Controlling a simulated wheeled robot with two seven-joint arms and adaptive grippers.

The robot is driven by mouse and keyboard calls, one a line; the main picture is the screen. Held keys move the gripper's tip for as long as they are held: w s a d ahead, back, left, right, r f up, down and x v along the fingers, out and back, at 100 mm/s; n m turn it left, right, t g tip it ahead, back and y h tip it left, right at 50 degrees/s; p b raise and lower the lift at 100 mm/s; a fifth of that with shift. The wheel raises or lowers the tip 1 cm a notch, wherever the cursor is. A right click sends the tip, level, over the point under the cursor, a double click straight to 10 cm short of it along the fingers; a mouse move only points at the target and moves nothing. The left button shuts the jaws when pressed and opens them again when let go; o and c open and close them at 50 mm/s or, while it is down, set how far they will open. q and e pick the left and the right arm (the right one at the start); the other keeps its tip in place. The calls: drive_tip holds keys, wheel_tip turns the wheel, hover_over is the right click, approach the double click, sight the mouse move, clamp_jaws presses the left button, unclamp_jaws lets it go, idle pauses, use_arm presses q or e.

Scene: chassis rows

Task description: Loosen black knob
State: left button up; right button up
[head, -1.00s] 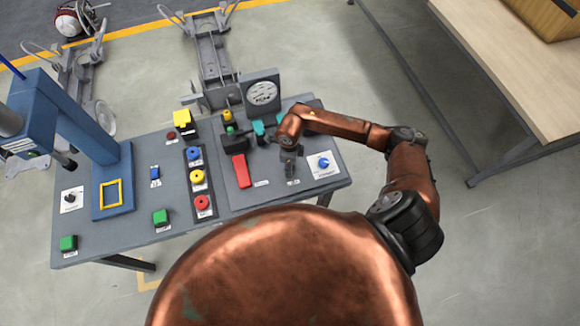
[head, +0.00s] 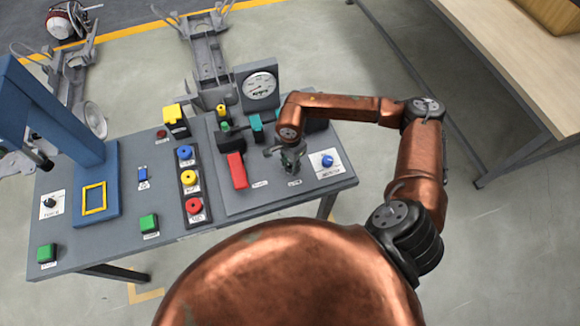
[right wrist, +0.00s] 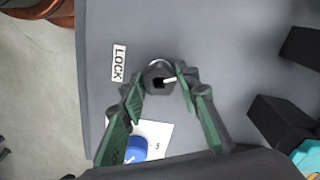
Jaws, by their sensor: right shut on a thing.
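The black knob (right wrist: 160,79) has a white pointer line and sits on the grey panel beside a label reading LOCK (right wrist: 119,63) in the right wrist view. My right gripper (right wrist: 161,90) has its green-grey fingers on both sides of the knob and is shut on it. In the head view my right gripper (head: 291,158) is low over the right part of the panel, just behind the LOCK label, and it hides the knob. My left gripper is not in view.
A blue knob (head: 327,160) on a white plate is close on the right. A red lever (head: 237,171) and a gauge (head: 260,86) are nearby. Coloured buttons (head: 188,178) and a blue press (head: 96,190) stand further left on the bench. Floor lies right of the bench.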

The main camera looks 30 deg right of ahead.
drive_tip(key=n+b, duration=0.2)
drive_tip(key=n, duration=0.1)
drive_tip(key=n+b, duration=0.1)
drive_tip(key=b, duration=0.1)
drive_tip(key=shift+s+f+n, duration=0.1)
drive_tip(key=shift+f+n, duration=0.2)
drive_tip(key=n+b, duration=0.3)
drive_tip(key=n, duration=0.1)
drive_tip(key=shift+n+b, duration=0.3)
drive_tip(key=shift+b, duration=0.05)
drive_tip(key=n+b, duration=0.4)
drive_tip(key=n, duration=0.1)
drive_tip(key=shift+s+a, duration=0.1)
use_arm(q)
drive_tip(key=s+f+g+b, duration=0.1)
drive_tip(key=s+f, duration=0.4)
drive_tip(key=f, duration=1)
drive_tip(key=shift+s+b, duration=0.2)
drive_tip(key=shift+b, duration=0.65)
use_arm(e)
drive_tip(key=shift+n, duration=2.1)
drive_tip(key=shift+r, duration=0.1)
drive_tip(key=o, duration=1.2)
drive_tip(key=shift+r, duration=0.1)
